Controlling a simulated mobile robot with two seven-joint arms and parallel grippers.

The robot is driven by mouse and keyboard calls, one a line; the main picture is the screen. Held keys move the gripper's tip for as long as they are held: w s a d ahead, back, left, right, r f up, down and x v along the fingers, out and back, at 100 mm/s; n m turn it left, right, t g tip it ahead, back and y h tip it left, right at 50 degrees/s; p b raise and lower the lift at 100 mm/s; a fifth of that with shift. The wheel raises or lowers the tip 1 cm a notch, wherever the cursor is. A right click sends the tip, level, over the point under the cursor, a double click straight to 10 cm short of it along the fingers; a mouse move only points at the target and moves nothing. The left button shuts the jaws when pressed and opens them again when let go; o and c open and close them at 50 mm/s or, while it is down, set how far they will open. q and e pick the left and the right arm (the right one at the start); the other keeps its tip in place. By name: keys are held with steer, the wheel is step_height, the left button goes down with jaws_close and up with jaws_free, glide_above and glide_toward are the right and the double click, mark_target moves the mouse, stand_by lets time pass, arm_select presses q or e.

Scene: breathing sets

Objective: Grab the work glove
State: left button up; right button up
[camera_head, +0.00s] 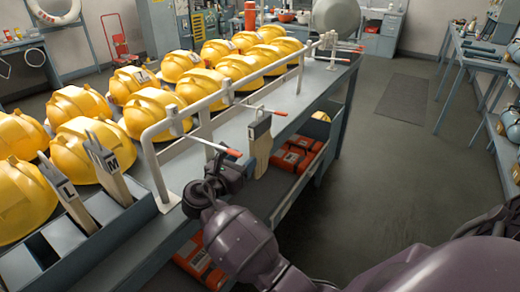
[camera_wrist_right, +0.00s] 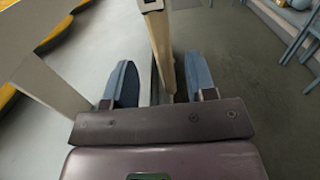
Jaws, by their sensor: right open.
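A tan work glove (camera_head: 259,148) with a black tag at its top hangs from the white rail, over the front edge of the bench. It also shows in the right wrist view (camera_wrist_right: 161,42), edge-on as a narrow tan strip running down between my finger pads. My right gripper (camera_head: 222,168) is open, just left of the hanging glove in the head view. In the wrist view its two blue pads (camera_wrist_right: 160,84) stand on either side of the strip, with gaps visible. Whether either pad touches it I cannot tell. My left gripper is not in view.
Several yellow helmets (camera_head: 152,110) cover the bench behind the white rail (camera_head: 203,103), whose red-tipped hooks stick out. Tan pieces tagged L (camera_head: 68,197) and M (camera_head: 110,172) stand in a grey bin at left. Orange cases (camera_head: 293,157) sit on the shelf below.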

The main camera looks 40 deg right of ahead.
mark_target(251, 153)
steer(key=shift+x, duration=3.7)
steer(key=shift+s, duration=0.1)
jaws_close()
